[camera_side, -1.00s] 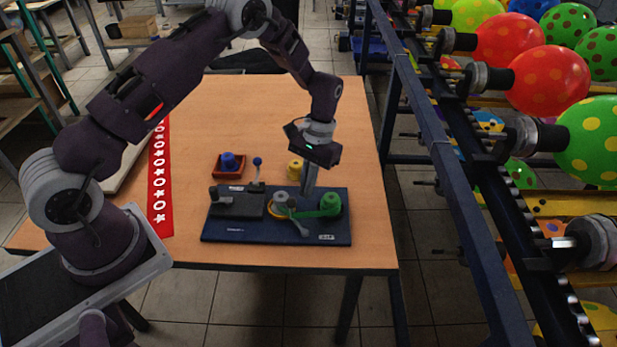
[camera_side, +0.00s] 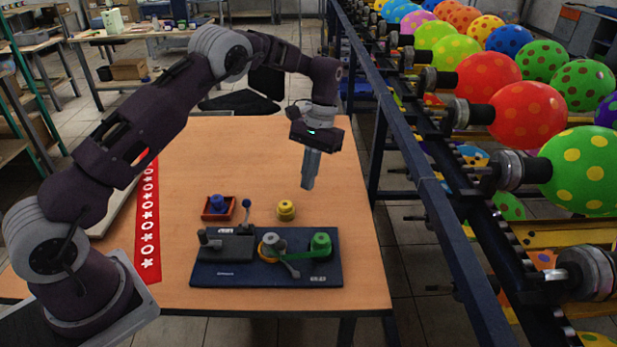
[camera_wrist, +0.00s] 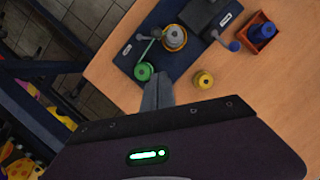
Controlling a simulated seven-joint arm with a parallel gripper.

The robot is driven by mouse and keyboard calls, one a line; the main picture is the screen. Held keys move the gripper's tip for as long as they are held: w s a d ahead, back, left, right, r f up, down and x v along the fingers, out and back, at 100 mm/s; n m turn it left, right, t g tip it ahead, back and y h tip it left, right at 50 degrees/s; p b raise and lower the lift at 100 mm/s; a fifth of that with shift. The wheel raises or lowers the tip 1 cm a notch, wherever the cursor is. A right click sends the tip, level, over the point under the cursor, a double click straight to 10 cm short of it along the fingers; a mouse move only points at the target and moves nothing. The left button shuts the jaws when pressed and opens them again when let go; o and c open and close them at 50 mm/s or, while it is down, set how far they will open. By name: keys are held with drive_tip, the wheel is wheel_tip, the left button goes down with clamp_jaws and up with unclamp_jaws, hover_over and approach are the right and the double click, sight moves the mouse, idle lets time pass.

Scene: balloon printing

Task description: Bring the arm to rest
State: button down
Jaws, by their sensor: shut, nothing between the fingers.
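My gripper (camera_side: 308,186) hangs pointing down above the wooden table (camera_side: 350,255), to the right of the yellow knobbed piece and behind the dark blue board. It is shut and empty, with clear air under the fingertips. In the wrist view my gripper (camera_wrist: 155,78) also shows with its fingers together. The dark blue board (camera_side: 215,275) carries a grey round part (camera_side: 272,243), a green cylinder (camera_side: 320,243) with a green band, and a lever with a blue ball (camera_side: 246,203).
A yellow knobbed piece (camera_side: 286,211) stands on the table behind the board. A red tray (camera_side: 208,215) holds a blue piece (camera_side: 217,203). A red patterned strip (camera_side: 149,220) lies at the left. A dark conveyor frame (camera_side: 430,165) with spotted balloons (camera_side: 525,115) runs along the right.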

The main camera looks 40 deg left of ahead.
drive_tip(key=shift+r, duration=0.1)
drive_tip(key=s+d+r+t, duration=0.25)
drive_tip(key=s+r, duration=0.45)
drive_tip(key=r, duration=0.4)
drive_tip(key=s+d+r+t, duration=0.1)
drive_tip(key=s+r+t, duration=0.2)
drive_tip(key=s+r, duration=0.55)
drive_tip(key=s+d+m+t, duration=0.1)
drive_tip(key=s+m+t, duration=0.1)
drive_tip(key=s, duration=1.4)
drive_tip(key=shift+s+r+t+y, duration=0.3)
drive_tip(key=shift+s+t, duration=0.1)
drive_tip(key=shift+t, duration=0.35)
drive_tip(key=shift+d, duration=0.1)
